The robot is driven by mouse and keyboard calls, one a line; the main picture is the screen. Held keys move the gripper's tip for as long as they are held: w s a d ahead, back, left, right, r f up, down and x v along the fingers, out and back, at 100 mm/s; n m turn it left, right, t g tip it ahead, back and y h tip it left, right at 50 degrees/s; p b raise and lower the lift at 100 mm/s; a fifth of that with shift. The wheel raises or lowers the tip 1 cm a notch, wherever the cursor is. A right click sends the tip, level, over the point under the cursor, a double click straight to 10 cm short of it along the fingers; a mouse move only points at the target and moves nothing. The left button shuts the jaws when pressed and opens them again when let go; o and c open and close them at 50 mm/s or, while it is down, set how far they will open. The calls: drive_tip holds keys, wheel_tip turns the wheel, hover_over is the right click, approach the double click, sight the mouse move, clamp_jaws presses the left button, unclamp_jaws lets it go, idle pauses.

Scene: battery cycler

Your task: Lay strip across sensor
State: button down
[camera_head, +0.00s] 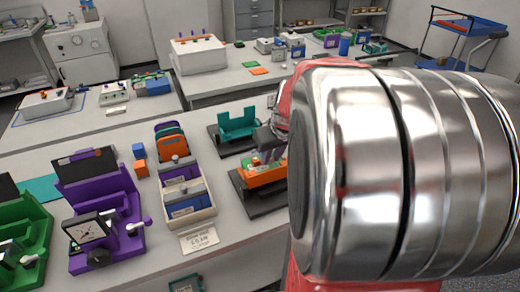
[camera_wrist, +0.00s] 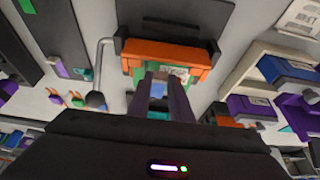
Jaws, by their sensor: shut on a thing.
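My gripper (camera_wrist: 167,100) is shut on a small blue piece (camera_wrist: 158,90), which seems to be the strip; little of it shows between the dark fingers. The fingers point at an orange fixture (camera_wrist: 140,64) with a green part and a pale label, close in front of them. In the head view the orange fixture (camera_head: 262,178) sits on a black base on the bench, and my gripper (camera_head: 268,152) is just above or at it. My arm hides its right side. I cannot pick out the sensor for certain, nor tell whether the strip touches the fixture.
A teal fixture (camera_head: 237,126) stands behind the orange one. A cream tray (camera_head: 190,215) with purple and grey devices stands to the left, with a paper label (camera_head: 199,239) before it. Purple (camera_head: 117,240) and green (camera_head: 28,255) devices stand further left. A bent metal rod (camera_wrist: 99,65) is near my fingers.

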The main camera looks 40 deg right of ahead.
drive_tip(key=shift+f, duration=0.15)
drive_tip(key=shift+f, duration=0.45)
drive_tip(key=shift+f, duration=0.3)
idle(0.8)
drive_tip(key=c, duration=1.5)
unclamp_jaws()
